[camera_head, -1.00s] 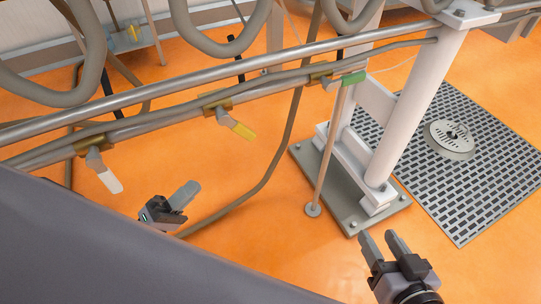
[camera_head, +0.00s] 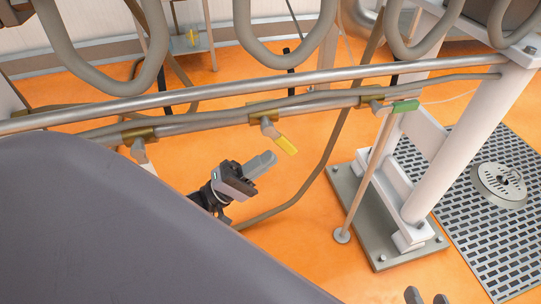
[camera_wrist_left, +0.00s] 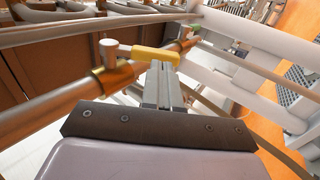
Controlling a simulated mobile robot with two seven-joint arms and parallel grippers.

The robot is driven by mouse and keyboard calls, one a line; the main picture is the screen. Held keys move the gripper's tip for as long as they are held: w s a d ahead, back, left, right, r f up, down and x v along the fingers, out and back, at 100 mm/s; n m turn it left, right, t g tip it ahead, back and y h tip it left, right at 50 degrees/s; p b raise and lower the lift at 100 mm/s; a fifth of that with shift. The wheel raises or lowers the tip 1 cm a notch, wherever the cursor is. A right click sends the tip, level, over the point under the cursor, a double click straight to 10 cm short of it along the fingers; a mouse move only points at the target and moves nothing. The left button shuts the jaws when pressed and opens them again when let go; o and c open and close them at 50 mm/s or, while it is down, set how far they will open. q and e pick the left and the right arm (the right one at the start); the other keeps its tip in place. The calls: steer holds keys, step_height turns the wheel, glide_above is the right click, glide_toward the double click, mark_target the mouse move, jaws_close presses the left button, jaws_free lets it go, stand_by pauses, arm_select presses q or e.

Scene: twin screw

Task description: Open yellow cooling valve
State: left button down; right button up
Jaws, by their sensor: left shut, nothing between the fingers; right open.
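The yellow valve handle (camera_head: 286,145) hangs down and to the right from its brass-coloured valve (camera_head: 267,119) on the grey pipe. In the left wrist view the yellow handle (camera_wrist_left: 155,54) points right, just beyond my fingertips. My left gripper (camera_head: 270,159) is shut and empty, close to the lower left of the handle. Its closed fingers (camera_wrist_left: 162,68) overlap the handle's lower edge in the wrist view; I cannot tell whether they touch. My right gripper (camera_head: 427,297) is open and empty, with only its fingertips showing at the bottom edge.
A green-handled valve (camera_head: 404,106) sits further right on the pipe, and another valve (camera_head: 138,150) sits to the left. A long rail (camera_head: 220,93) runs above. A white post (camera_head: 440,165) stands on a grey baseplate (camera_head: 400,252) at right. Orange floor lies below.

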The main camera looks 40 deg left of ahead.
arm_select(q)
steer(key=shift+x, duration=0.95)
steer(key=shift+y, duration=0.3)
